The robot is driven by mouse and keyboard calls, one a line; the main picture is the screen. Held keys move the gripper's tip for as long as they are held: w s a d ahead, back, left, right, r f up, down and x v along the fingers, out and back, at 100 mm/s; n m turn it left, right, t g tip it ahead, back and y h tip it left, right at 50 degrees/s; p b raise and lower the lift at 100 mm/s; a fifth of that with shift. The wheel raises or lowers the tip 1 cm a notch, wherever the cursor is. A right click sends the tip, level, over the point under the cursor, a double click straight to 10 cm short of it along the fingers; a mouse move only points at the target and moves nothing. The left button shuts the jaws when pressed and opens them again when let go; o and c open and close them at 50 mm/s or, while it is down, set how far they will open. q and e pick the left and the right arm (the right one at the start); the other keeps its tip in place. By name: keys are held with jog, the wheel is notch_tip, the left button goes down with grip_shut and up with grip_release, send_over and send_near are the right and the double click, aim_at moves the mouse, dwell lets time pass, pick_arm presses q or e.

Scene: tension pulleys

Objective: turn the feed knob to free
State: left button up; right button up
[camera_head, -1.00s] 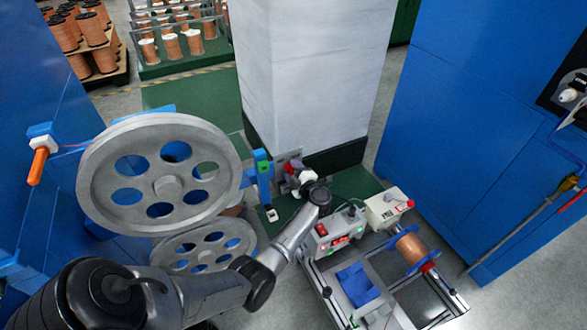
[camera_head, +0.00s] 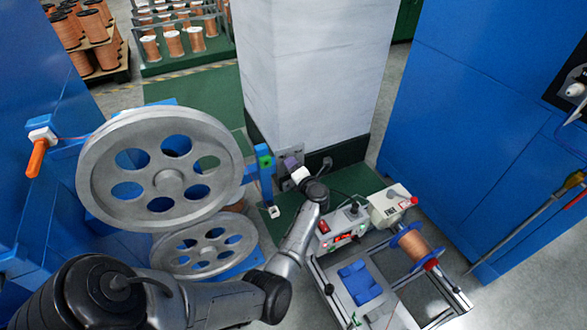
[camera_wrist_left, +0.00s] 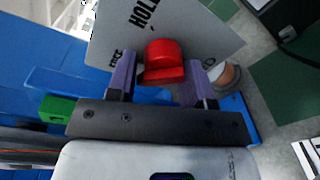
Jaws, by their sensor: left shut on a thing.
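The feed knob (camera_wrist_left: 165,58) is red with a raised grip bar and sits on a light grey plate (camera_wrist_left: 112,32) in the left wrist view. My right gripper is not in view.
Large grey pulley wheels (camera_head: 168,180) stand close to the left of my arm. A blue post (camera_head: 265,178) is just left of the gripper. A control box (camera_head: 340,232) and a copper spool (camera_head: 412,246) are at the right. The white pillar (camera_head: 308,70) rises behind.

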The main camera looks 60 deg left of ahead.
pick_arm(q)
jog(key=shift+d+f+n, duration=0.15)
jog(key=shift+f+n, duration=0.25)
jog(key=shift+f, duration=0.15)
jog(key=o, duration=0.5)
jog(key=shift+o, duration=1.3)
jog(key=shift+w+r+n, duration=0.15)
jog(key=shift+n, duration=0.15)
jog(key=shift+r, duration=0.1)
jog(key=shift+r, duration=0.1)
